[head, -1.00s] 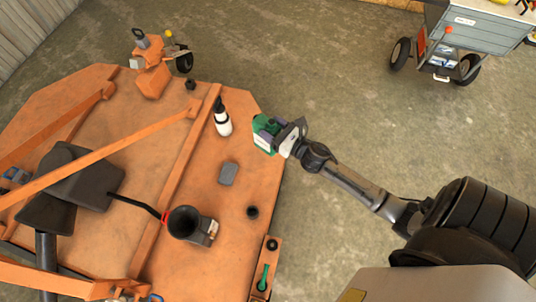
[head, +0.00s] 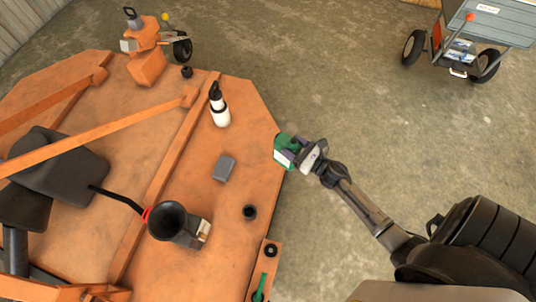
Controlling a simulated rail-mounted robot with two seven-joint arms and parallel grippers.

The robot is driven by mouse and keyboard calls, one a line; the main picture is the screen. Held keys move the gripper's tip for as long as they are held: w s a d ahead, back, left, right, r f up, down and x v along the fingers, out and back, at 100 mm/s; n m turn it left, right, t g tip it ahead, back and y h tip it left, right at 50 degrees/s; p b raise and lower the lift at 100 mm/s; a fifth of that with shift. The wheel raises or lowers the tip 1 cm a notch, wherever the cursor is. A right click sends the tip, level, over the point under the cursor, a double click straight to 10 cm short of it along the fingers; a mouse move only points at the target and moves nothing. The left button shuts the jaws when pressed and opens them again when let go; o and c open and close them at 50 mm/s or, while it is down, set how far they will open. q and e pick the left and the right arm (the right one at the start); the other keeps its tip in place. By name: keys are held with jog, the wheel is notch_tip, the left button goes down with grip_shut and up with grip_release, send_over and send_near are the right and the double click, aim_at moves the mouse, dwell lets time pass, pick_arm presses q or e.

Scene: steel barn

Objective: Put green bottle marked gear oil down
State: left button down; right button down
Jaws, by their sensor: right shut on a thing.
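The green bottle (head: 281,146) is held in my right gripper (head: 296,153), at the right edge of the orange deck (head: 245,100). The gripper is shut on it, and its fingers cover part of the bottle. I cannot tell from this view whether the bottle touches the deck or hangs above it. Any marking on it is too small to read. My left gripper is not in view.
On the deck stand a white bottle with a black top (head: 219,107), a grey block (head: 224,168), a black funnel-like cup (head: 168,221) and a small black cap (head: 249,212). Orange bars cross its left part. A grey wheeled cart (head: 480,30) stands at the upper right.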

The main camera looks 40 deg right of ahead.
jog(key=w+a+f+b, duration=0.3)
jog(key=w+f+b, duration=0.4)
jog(key=w+f, duration=0.1)
jog(key=shift+w+a+f, duration=0.25)
jog(key=shift+a+f, duration=0.15)
jog(key=shift+f, duration=0.2)
jog(key=shift+f+b, duration=0.2)
jog(key=shift+b, duration=0.15)
jog(key=c, duration=0.6)
grip_release()
jog(key=o, duration=0.3)
